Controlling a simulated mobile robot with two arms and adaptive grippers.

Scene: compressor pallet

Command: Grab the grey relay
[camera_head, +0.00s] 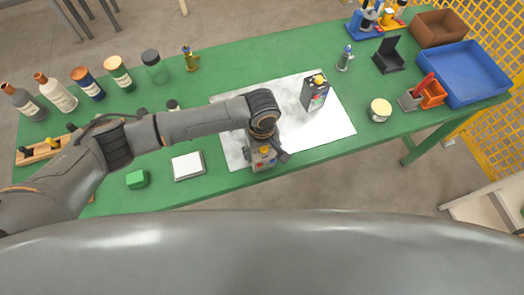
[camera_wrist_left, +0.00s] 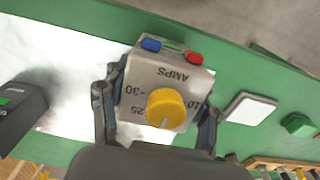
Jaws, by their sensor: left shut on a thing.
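The grey relay (camera_wrist_left: 150,75) is a boxy grey block with a yellow dial, the word AMPS, and blue and red terminals on one edge. In the left wrist view it sits between the two fingers of my left gripper (camera_wrist_left: 156,115), which is shut on it. In the head view the relay (camera_head: 262,157) is under my left gripper (camera_head: 266,150), at the front edge of the white sheet (camera_head: 311,130). The gripper hides part of it. I cannot tell whether it touches the sheet. My right gripper is not in view.
A dark box (camera_head: 313,92) with coloured parts stands on the sheet. A white-topped square (camera_head: 188,165) and a green block (camera_head: 137,179) lie left of the relay. Bottles (camera_head: 58,94) line the back left. A blue tray (camera_head: 464,75) and a round tin (camera_head: 380,109) are at right.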

